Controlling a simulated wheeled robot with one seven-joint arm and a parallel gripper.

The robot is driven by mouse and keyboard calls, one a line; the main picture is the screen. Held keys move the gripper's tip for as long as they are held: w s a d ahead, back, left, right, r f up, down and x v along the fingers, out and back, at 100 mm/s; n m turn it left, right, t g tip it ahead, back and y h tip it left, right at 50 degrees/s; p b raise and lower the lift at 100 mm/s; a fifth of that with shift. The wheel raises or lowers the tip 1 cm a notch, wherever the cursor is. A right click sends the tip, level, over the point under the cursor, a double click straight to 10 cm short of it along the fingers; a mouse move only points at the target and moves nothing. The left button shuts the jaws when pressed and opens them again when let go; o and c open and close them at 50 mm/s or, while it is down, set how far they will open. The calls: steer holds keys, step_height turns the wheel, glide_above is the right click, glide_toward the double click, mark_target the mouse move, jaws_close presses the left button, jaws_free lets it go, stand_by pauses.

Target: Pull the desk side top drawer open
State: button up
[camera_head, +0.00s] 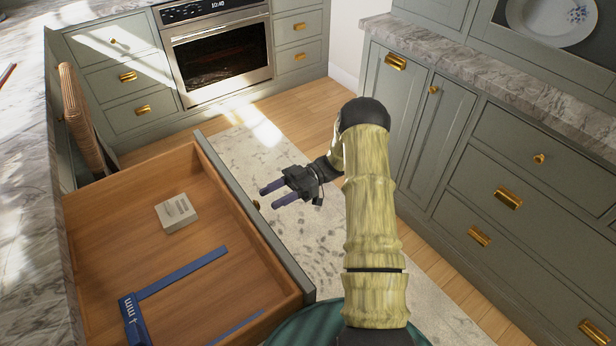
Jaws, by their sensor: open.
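The drawer (186,166) at the lower left stands pulled out, with its wooden inside in view. Its grey-green front panel (275,243) faces right, and a small brass knob (257,205) shows on the outer side. My gripper (266,197) is open and empty. Its two dark fingers point left, with the tips close to the knob and the top edge of the panel. I cannot tell whether they touch. A small white box (176,213) and a blue caliper-like tool (181,274) lie inside the drawer.
An oven (217,52) and cabinets stand at the back. More grey-green cabinets (498,160) line the right. A patterned rug (300,225) covers open floor between.

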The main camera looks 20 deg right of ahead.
steer(key=v, duration=1.3)
steer(key=shift+d, duration=0.35)
steer(key=shift+w, duration=0.2)
